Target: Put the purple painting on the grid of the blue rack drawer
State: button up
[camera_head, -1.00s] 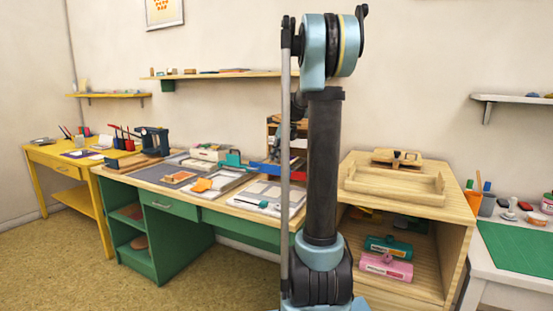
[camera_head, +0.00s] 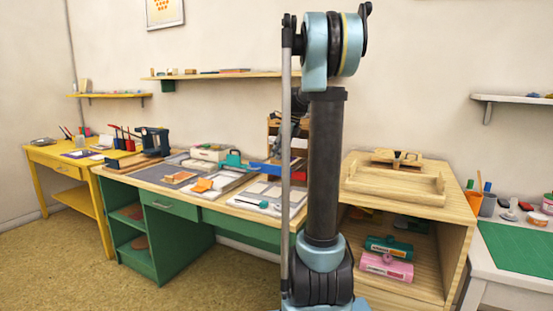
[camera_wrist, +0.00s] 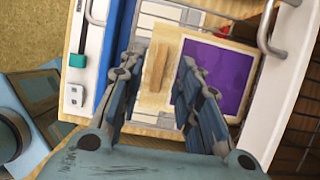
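A blue edge (camera_wrist: 117,45), possibly of the blue rack, runs left of the fingers. In the head view, blue and red parts (camera_head: 272,171) stand on the desk, partly hidden by my arm; the grid is not clear.
White units with metal handles (camera_wrist: 97,12) flank the fingers in the wrist view, and a dark wire grid (camera_wrist: 300,120) lies at right. The green desk (camera_head: 185,240) holds several papers and tools. A wooden cabinet (camera_head: 455,235) stands right of my arm.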

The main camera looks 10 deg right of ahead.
jog(key=v, duration=1)
jog(key=s+a+f+n+h, duration=0.1)
jog(key=s+f+n, duration=0.3)
jog(key=s, duration=0.3)
jog(key=s+a+f+n, duration=0.2)
jog(key=s+f+n, duration=0.15)
jog(key=s, duration=0.35)
jog(key=s+a+f+n+h, duration=0.1)
jog(key=s+f+n, duration=0.2)
jog(key=s+n, duration=0.3)
jog(key=s+f+n+h, duration=0.1)
jog(key=s+f+n, duration=1.1)
jog(key=s+f, duration=0.6)
jog(key=shift+s+f+h, duration=0.25)
jog(key=shift+s+h, duration=0.05)
jog(key=shift+s, duration=0.4)
jog(key=shift+w+f, duration=0.2)
jog(key=shift+w, duration=0.2)
jog(key=shift+c, duration=0.5)
